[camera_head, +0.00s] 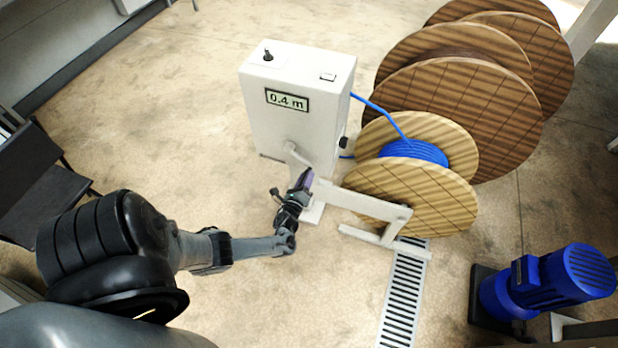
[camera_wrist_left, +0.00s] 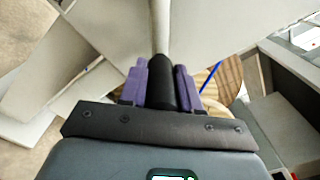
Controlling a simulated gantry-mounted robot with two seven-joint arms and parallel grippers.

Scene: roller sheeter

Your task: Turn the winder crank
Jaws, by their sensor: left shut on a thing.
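The winder's white stand (camera_head: 365,203) carries a wooden drum (camera_head: 410,190) wound with blue cable (camera_head: 414,151). My left gripper (camera_head: 306,180) is at the stand's left side, at the crank. In the left wrist view its two purple fingers (camera_wrist_left: 163,75) are shut on the crank's black handle (camera_wrist_left: 163,92), one on each side. A light crank shaft or arm (camera_wrist_left: 160,30) runs up from the handle. In the head view the gripper hides the handle. My right gripper is not in view.
A white meter box (camera_head: 297,110) reading 0.4 m stands behind the crank, with the blue cable running from it to the drum. Large wooden reels (camera_head: 455,105) stand behind. A blue motor (camera_head: 547,280) is at right, near a floor grate (camera_head: 402,295). Floor at left centre is clear.

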